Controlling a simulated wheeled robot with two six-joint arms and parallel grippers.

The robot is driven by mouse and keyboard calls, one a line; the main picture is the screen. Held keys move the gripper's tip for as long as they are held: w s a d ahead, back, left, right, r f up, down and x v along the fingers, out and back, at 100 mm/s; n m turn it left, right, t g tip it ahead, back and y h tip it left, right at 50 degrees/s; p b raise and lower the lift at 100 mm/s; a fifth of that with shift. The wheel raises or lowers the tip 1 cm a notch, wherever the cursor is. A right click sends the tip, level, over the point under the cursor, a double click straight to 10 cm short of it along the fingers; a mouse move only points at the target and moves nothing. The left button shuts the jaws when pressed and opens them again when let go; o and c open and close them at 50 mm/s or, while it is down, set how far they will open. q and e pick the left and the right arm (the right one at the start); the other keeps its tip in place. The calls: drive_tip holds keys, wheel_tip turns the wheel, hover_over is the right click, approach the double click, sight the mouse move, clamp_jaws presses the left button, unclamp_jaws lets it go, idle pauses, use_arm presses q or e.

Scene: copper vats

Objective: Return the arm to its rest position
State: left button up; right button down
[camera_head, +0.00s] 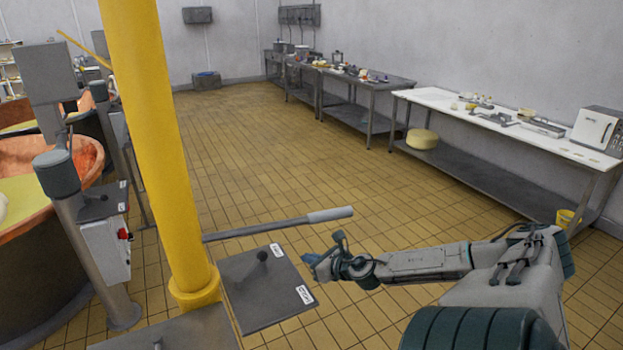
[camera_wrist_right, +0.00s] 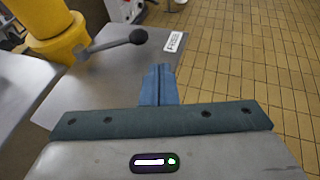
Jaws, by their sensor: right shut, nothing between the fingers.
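My right arm comes in from the right in the head view, stretched out to the left. Its gripper (camera_head: 312,266) is at the right edge of a grey metal plate with a small black-knobbed lever (camera_head: 262,257) and white labels. In the right wrist view the blue fingers (camera_wrist_right: 158,85) are closed together and hold nothing. They point toward the plate (camera_wrist_right: 110,95), and the black-knobbed lever (camera_wrist_right: 137,37) shows beyond them to the left. I cannot tell whether the fingertips touch the plate. My left gripper is not in view.
A yellow post (camera_head: 165,140) stands left of the gripper. A long grey handle (camera_head: 330,214) reaches out above the plate. Copper vats (camera_head: 45,235) are at the left. A white-topped table (camera_head: 440,98) and grey tables line the right wall. The tiled floor (camera_head: 260,140) between is clear.

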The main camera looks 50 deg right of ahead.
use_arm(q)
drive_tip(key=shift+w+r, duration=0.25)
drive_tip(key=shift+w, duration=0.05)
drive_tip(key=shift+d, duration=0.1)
